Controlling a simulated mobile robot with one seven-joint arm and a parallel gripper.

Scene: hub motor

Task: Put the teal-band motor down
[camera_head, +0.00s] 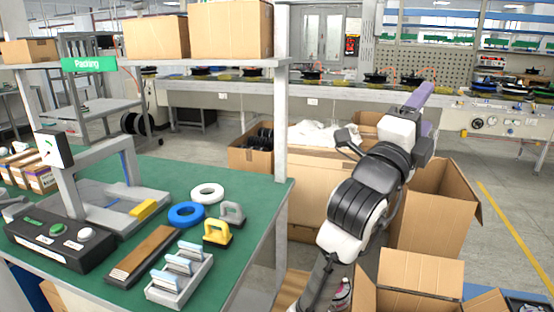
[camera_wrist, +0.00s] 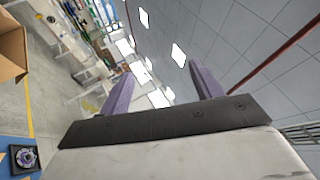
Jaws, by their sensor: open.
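My gripper (camera_head: 423,94) is raised on the right side of the head view, above the open cardboard boxes. In the wrist view its two purple fingers (camera_wrist: 162,70) stand wide apart, with only the far ceiling and hall between them. A round black motor (camera_wrist: 24,157) lies on a blue surface (camera_wrist: 13,170) at the lower left of the wrist view, well away from the fingers. No teal band can be made out on it. Several dark motors (camera_head: 309,74) sit on the far line, too small to tell their bands.
Open cardboard boxes stand at the right (camera_head: 440,212) and bottom right (camera_head: 420,270), beneath my arm. A green packing table (camera_head: 150,180) fills the left, holding tape rolls, a scale and stamps. A shelf with boxes (camera_head: 230,28) stands above it. Bare floor lies at far right.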

